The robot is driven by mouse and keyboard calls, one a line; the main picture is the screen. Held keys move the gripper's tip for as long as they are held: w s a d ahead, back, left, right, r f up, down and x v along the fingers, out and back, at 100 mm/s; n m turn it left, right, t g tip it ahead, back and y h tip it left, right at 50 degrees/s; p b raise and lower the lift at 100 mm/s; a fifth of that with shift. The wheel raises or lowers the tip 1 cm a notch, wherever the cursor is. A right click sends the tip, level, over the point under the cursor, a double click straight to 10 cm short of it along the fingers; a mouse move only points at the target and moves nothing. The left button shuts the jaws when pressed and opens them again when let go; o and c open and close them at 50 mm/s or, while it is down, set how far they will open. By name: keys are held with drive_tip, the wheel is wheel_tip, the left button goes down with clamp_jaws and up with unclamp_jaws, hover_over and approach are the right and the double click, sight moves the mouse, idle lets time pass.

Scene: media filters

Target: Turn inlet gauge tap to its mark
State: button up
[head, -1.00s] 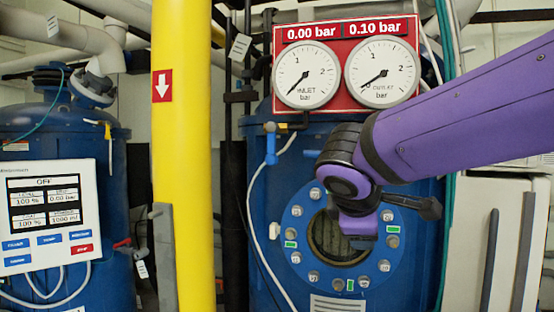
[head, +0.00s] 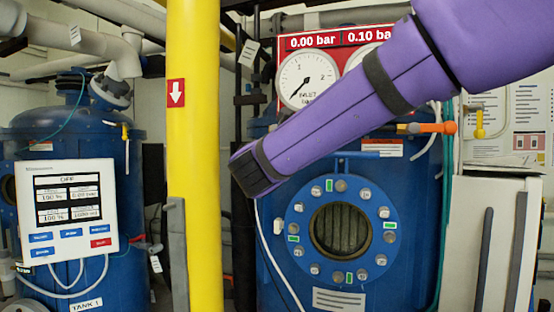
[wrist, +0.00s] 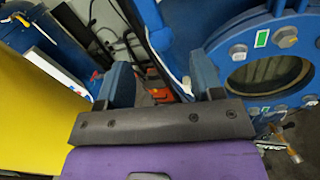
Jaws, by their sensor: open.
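The inlet gauge (head: 306,76), a white dial on a red board, shows in the head view with its needle at the low end and 0.00 bar on the display above. I cannot make out the inlet gauge tap now; my purple arm crosses the area below the gauge in the head view. My gripper (wrist: 162,82) shows in the wrist view with its two fingers wide apart and nothing clearly held. A blue filter tank with a round window (head: 340,230) stands behind my arm.
A yellow pipe (head: 194,140) stands left of my arm and close in the wrist view (wrist: 38,115). A tap with an orange handle (head: 435,127) juts out at the tank's right. A white control panel (head: 68,212) is at the left.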

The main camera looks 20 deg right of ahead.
drive_tip(key=x, duration=0.9)
clamp_jaws()
